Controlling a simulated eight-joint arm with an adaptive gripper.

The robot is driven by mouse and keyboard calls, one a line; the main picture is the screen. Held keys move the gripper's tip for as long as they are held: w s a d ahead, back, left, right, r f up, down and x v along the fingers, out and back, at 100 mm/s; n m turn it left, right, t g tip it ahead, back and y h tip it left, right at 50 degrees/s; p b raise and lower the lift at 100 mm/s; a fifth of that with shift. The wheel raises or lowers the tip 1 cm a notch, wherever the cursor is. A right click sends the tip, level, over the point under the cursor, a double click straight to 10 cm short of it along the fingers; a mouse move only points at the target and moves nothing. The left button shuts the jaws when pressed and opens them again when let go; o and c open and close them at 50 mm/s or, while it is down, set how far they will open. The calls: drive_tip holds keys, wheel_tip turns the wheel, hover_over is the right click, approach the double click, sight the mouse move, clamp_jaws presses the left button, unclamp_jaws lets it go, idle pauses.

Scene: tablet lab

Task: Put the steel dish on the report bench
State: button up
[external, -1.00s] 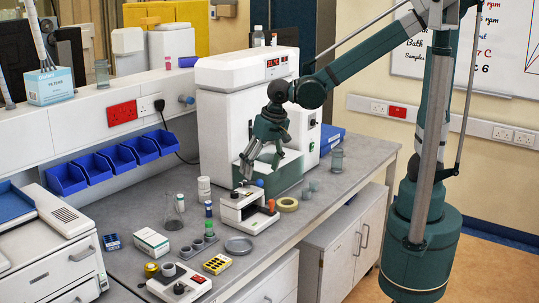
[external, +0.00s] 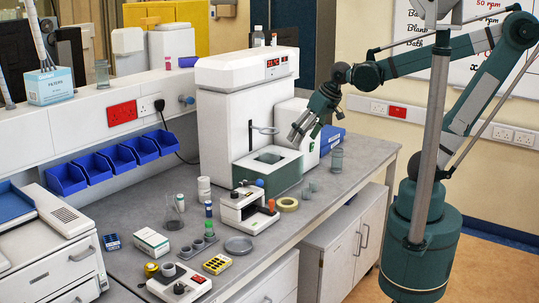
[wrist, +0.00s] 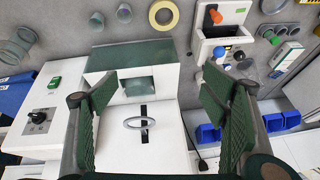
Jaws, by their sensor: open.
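Which surface is the report bench I cannot tell; no label is readable. My gripper (external: 295,136) is open and empty in the external view, raised beside the tall white machine, well away from the dish. In the wrist view my gripper (wrist: 158,108) spreads its two green-padded fingers, with the machine's metal ring (wrist: 140,123) seen between them.
The white machine (external: 223,128) has a green-walled box (external: 277,180) at its front. A small white device (external: 246,212) and a yellow ring (external: 287,204) stand between my gripper and the dish.

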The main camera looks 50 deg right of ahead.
drive_tip(key=s+d+n+t, duration=0.1)
drive_tip(key=s+d, duration=0.4)
drive_tip(key=d, duration=0.5)
drive_tip(key=shift+s+t+h, duration=0.4)
